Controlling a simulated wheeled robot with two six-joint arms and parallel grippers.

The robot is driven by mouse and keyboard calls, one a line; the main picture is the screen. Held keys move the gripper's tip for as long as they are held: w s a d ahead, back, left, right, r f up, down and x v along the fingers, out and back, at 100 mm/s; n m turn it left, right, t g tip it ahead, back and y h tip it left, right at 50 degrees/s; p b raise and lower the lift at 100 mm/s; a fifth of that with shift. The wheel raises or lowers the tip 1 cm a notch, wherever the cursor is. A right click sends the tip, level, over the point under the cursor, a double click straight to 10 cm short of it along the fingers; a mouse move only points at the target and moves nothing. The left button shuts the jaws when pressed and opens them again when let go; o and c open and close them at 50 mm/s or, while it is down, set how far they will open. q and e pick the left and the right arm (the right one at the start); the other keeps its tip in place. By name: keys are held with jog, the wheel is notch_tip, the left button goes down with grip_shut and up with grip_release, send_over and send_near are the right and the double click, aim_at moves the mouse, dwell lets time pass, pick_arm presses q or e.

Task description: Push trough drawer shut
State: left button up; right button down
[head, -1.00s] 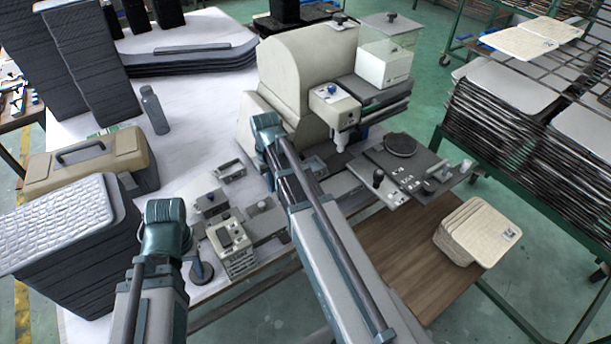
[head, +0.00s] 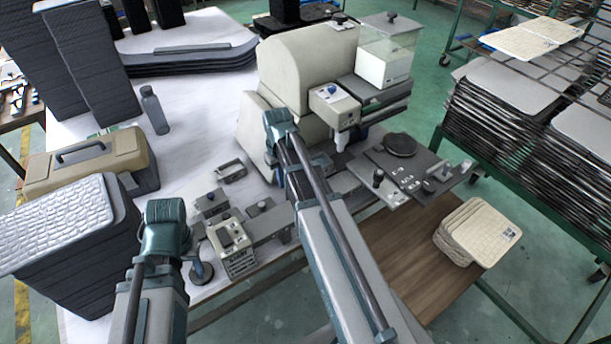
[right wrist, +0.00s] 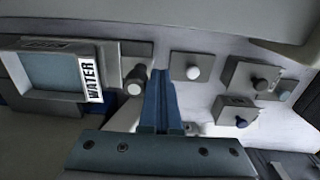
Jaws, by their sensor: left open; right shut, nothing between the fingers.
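A grey-framed trough (right wrist: 55,70) with a blue-grey inside and a WATER label (right wrist: 90,80) is at the left of the right wrist view. A pale round knob (right wrist: 135,88) on a dark mount is at its right end. My right gripper (right wrist: 160,76) is shut and empty, its blue fingers just right of the knob; I cannot tell if they touch. In the head view my right gripper (head: 281,178) is low beside the cream machine (head: 300,75), mostly behind my arm. I cannot make out the trough there. My left gripper (head: 188,242) is open at the lower left, its fingers largely hidden.
Small metal blocks with knobs (head: 260,206) stand left of my right arm, near a grey control box (head: 232,248). A tan toolbox (head: 85,162) and stacked dark trays (head: 70,250) are at the left. The white table behind them has free room (head: 200,110).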

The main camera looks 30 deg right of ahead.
jog(key=shift+w+d, duration=0.15)
jog(key=shift+d, duration=1.85)
jog(key=shift+w+d, duration=0.15)
jog(key=shift+d, duration=1.95)
jog(key=shift+a, duration=0.65)
notch_tip(320, 180, up, 7)
jog(key=p, duration=0.7)
jog(key=shift+r, duration=0.1)
